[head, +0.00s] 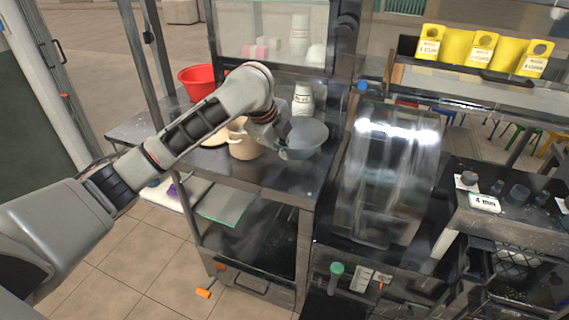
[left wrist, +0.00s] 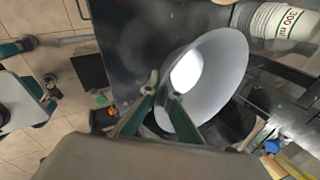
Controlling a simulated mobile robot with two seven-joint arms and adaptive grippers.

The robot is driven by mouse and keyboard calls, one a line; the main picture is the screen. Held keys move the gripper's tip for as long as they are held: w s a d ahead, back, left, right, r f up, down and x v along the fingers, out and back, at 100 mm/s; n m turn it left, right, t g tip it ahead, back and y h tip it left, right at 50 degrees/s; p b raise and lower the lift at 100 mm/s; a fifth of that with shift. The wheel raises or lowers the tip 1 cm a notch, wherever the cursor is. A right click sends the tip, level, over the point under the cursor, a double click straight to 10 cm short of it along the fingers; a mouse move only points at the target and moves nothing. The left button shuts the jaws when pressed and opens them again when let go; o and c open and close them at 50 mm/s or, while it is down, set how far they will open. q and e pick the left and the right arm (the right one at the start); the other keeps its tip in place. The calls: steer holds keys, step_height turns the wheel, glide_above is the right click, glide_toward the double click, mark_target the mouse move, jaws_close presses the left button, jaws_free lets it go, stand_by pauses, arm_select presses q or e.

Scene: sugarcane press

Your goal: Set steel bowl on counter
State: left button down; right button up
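The steel bowl (head: 305,138) is grey and wide-mouthed, over the steel counter (head: 283,178) near its right edge. I cannot tell whether its base touches the counter. My left gripper (head: 282,138) is at the bowl's left side. In the left wrist view, the bowl (left wrist: 222,75) has its opening in sight, and the left gripper's fingers (left wrist: 162,92) close on its rim, one finger inside and one outside. My right gripper is not in view.
A beige pot (head: 243,143) stands left of the bowl, and stacked paper cups (head: 302,98) stand behind it. A red basin (head: 198,82) is at the back left. The press with a clear cover (head: 385,180) is to the right. The counter's front strip is clear.

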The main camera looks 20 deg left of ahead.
arm_select(q)
steer(key=shift+f, duration=2.15)
steer(key=c, duration=2.3)
jaws_free()
steer(key=shift+f, duration=0.15)
steer(key=shift+r, duration=0.4)
steer(key=v, duration=1.1)
steer(key=shift+s+r, duration=0.2)
steer(key=shift+s, duration=0.05)
